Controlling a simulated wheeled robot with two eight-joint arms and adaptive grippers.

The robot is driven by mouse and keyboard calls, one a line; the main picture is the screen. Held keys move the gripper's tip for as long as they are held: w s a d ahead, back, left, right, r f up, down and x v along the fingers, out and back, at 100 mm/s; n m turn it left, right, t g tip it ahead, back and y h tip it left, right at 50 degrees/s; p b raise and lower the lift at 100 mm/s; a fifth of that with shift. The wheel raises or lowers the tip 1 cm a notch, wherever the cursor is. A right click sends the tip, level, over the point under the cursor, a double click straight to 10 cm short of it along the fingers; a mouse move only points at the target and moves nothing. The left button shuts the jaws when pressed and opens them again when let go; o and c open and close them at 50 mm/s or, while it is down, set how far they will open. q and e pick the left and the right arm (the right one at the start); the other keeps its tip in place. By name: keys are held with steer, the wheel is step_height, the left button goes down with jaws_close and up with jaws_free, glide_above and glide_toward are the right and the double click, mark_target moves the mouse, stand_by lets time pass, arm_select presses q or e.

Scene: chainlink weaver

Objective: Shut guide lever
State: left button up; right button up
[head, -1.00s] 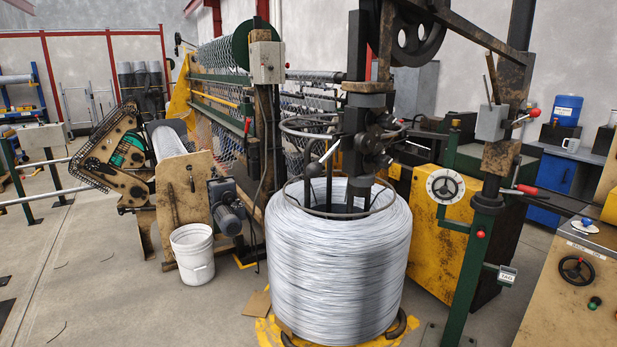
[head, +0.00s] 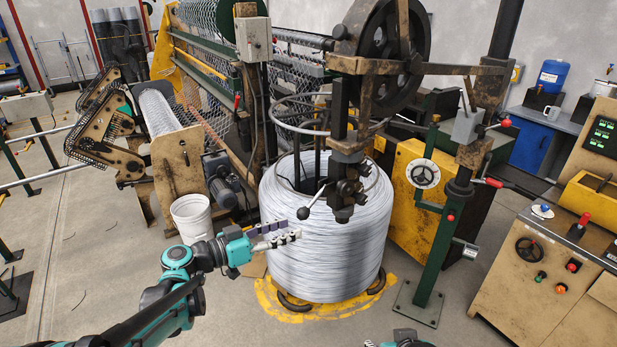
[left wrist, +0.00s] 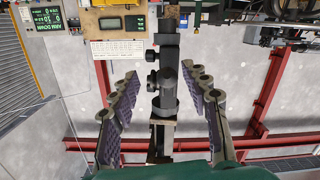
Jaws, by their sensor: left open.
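The guide lever (head: 312,204) is a short pale rod with a black ball knob, slanting down and left from the dark wire guide (head: 346,184) above the wire coil. My left gripper (head: 290,232) is open and empty, in front of the coil, below and left of the knob and apart from it in the picture. In the left wrist view the spread fingers (left wrist: 166,112) with purple pads frame a dark column with round knobs (left wrist: 165,80), seemingly the guide. I cannot make out the lever there. My right gripper is not in view; only a teal bit of that arm shows at the bottom edge.
The big silver wire coil (head: 322,240) stands on a yellow-marked base under the guide. A white bucket (head: 193,217) is left of it. A green post (head: 435,260) and a control console (head: 560,255) stand to the right. Floor at front left is clear.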

mark_target(299, 211)
arm_select(q)
steer(key=r, duration=0.1)
steer(key=w+r, duration=0.1)
steer(key=r+h+p, duration=0.1)
steer(key=shift+w+a+m, duration=0.2)
steer(key=shift+a+m, duration=0.05)
steer(key=shift+m, duration=0.05)
steer(key=x, duration=0.7)
steer(key=shift+w+d, duration=0.25)
steer(key=shift+d, duration=0.05)
jaws_close()
